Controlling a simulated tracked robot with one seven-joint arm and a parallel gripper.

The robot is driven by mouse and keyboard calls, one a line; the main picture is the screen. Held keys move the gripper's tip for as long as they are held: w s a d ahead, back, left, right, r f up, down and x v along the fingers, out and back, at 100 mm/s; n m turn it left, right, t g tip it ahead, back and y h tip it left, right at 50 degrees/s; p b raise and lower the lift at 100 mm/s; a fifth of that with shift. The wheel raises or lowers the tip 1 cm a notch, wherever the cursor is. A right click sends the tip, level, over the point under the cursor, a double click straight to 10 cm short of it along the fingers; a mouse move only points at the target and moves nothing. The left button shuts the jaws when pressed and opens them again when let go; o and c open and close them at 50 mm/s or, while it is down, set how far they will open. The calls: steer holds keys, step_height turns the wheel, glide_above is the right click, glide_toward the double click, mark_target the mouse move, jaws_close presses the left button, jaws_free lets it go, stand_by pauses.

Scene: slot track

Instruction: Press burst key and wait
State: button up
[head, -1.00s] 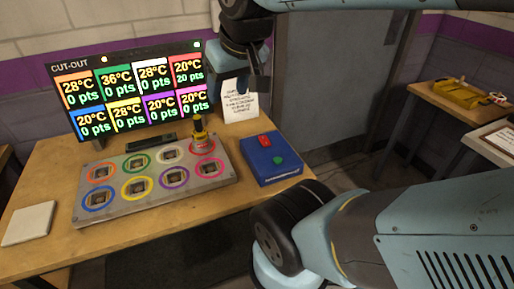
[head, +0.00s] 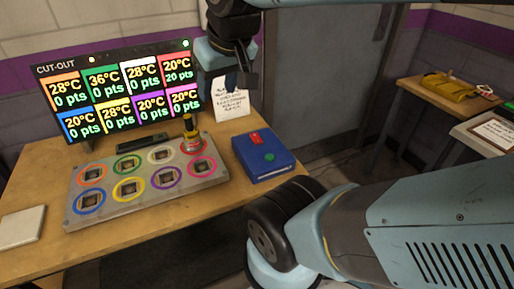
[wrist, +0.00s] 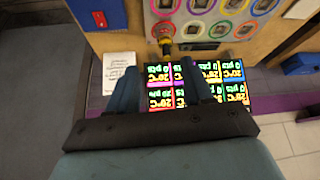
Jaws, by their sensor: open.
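A blue box (head: 263,158) with a red key (head: 255,139) and a green key (head: 269,156) stands at the table's right end. In the wrist view its edge (wrist: 97,14) shows at top left. A grey panel (head: 110,209) with coloured rings around square slots lies to its left. A yellow and black plug-like piece (head: 190,130) stands upright at the red-ringed slot; it also shows in the wrist view (wrist: 164,38). My gripper (head: 229,88) is open and empty, above and behind the box, apart from it. Its fingers (wrist: 163,90) show in the wrist view.
A lit screen (head: 115,88) headed CUT-OUT stands behind the panel; its top-right cell reads 20°C, 20 pts. A written paper (head: 231,105) stands behind the box. A white tile (head: 20,227) lies at left. A side table (head: 448,95) is at right.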

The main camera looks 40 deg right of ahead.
jaws_close()
stand_by(1.4)
